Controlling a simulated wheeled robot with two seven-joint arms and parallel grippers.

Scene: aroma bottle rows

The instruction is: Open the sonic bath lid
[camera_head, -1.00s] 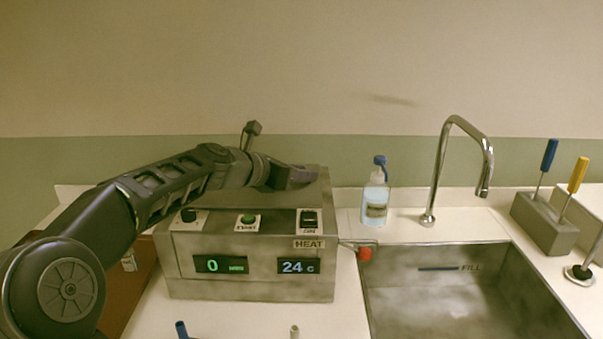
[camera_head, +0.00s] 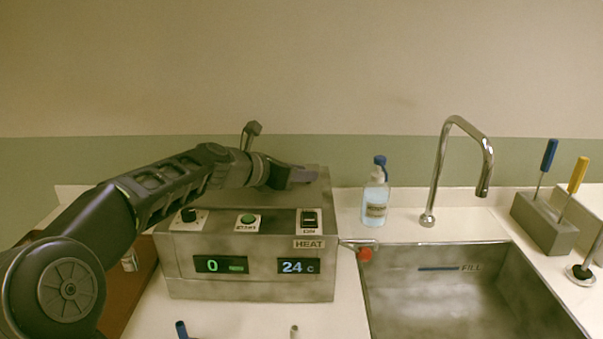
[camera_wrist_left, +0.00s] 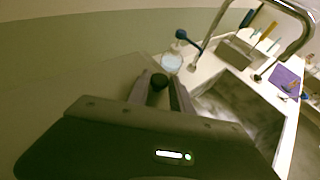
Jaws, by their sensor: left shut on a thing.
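The sonic bath (camera_head: 250,288) is a mottled grey metal box on the counter, with knobs and lit displays on its front. In the head view the gripper hides the knob. My right gripper is not in view.
A clear bottle with a blue cap (camera_head: 375,198) stands right of the bath. A tall faucet (camera_head: 440,170) and steel sink (camera_head: 470,300) are further right, then a grey holder (camera_head: 545,225) with blue and yellow handles. A red-tipped lever (camera_head: 365,254) sticks out beside the bath.

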